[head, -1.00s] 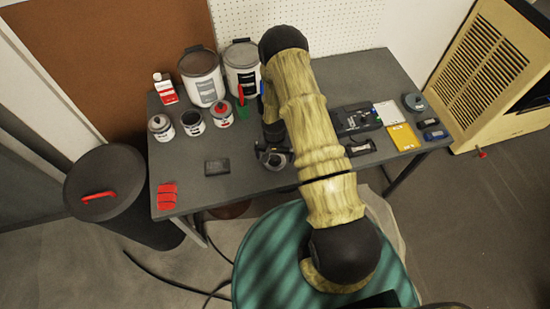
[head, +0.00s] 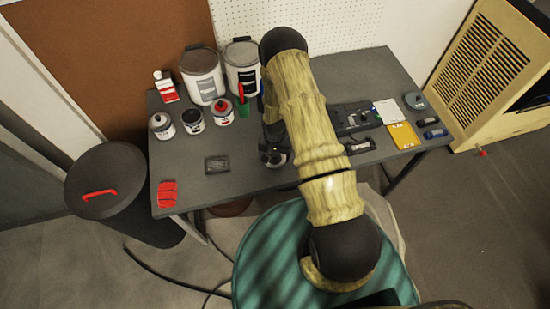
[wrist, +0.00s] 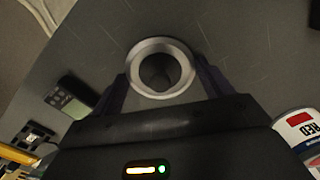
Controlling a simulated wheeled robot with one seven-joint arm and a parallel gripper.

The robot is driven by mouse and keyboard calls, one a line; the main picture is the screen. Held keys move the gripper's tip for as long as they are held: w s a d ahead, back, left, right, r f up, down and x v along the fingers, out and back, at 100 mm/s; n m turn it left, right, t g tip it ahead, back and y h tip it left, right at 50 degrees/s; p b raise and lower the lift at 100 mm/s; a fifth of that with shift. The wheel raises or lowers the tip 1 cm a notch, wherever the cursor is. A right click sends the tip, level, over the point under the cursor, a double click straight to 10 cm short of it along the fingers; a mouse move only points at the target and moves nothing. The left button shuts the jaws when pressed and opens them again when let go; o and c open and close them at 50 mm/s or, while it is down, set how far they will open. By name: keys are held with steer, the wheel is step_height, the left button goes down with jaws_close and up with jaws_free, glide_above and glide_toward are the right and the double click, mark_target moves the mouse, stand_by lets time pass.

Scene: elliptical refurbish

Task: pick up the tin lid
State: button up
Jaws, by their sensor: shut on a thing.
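The tin lid (wrist: 160,44) is a round, silver-grey piece with a pale rim and a dark, sunken middle in the wrist view. My gripper (wrist: 161,69) has one dark finger on each side of the lid and is shut on it. In the head view my gripper (head: 274,157) is low over the front middle of the grey table, partly behind my arm, and the lid is mostly hidden there. I cannot tell whether the lid touches the tabletop.
On the grey table (head: 240,181), several paint cans stand back left, including a red-topped can (head: 222,112). A dark box (head: 217,164) and red blocks (head: 167,194) lie left of my gripper. A yellow pad (head: 403,136) and small tools lie right.

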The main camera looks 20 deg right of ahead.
mark_target(276, 155)
step_height(276, 155, up, 10)
steer(key=shift+b, duration=1.15)
steer(key=n, duration=0.4)
steer(key=shift+d+f+n, duration=0.1)
steer(key=shift+f+n, duration=0.1)
steer(key=shift+n, duration=0.1)
steer(key=shift+w+d, duration=0.1)
